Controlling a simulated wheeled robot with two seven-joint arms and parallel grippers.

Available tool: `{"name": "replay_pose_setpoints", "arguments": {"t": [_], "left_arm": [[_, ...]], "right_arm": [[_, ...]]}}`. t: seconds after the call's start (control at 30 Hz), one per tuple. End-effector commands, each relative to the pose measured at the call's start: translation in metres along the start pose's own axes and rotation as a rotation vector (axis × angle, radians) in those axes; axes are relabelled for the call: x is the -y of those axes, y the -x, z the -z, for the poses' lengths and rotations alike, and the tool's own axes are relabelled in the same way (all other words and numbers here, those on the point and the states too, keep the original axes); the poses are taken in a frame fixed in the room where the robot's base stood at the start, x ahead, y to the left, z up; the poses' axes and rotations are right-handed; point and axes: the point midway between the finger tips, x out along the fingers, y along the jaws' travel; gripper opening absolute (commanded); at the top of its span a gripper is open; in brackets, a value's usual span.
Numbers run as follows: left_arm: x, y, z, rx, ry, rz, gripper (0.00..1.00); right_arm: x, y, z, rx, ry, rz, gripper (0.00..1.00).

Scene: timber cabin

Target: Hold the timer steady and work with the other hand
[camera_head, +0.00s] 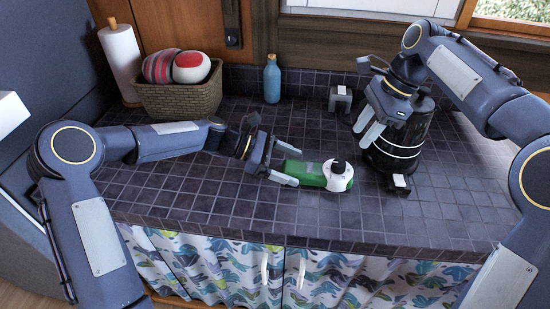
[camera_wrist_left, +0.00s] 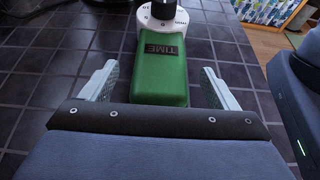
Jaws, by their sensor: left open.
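The timer (camera_head: 310,173) lies on the tiled counter, a long green body with a white dial and a black knob at its right end. The left wrist view shows its green body (camera_wrist_left: 160,75) with a dark TIME label. My left gripper (camera_head: 291,164) is open, with one finger on each side of the rear of the green body. In the left wrist view, gaps show between the fingers and the body. My right gripper (camera_head: 359,138) is raised to the upper right of the timer, its two pale fingers apart and nothing visible between them.
A black cylindrical object (camera_head: 402,150) stands close behind my right gripper. A small grey block-like object (camera_head: 340,100), a blue bottle (camera_head: 272,80), a wicker basket (camera_head: 180,101) and a paper roll (camera_head: 121,60) stand at the back. The counter in front of the timer is clear.

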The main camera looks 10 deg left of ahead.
Motion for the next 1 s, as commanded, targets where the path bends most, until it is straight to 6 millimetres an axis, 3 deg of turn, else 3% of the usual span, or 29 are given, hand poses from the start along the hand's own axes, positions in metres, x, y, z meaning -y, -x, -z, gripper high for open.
{"name": "replay_pose_setpoints", "arguments": {"t": [0.2,0.5,0.9,1.0], "left_arm": [[0.001,-0.020,0.000,0.000,-0.001,0.002,0.82],[0.000,-0.022,0.000,-0.001,-0.001,0.000,0.82],[0.000,-0.022,0.000,-0.001,-0.001,0.000,0.31],[0.000,-0.022,0.000,-0.001,-0.002,0.000,0.30]], "right_arm": [[0.000,0.000,0.000,0.000,0.000,0.000,0.36],[0.000,0.000,0.000,0.000,0.000,0.000,0.36],[0.000,0.000,0.000,0.000,0.000,0.000,0.36],[0.000,-0.002,-0.002,-0.014,-0.006,-0.004,0.45]]}}
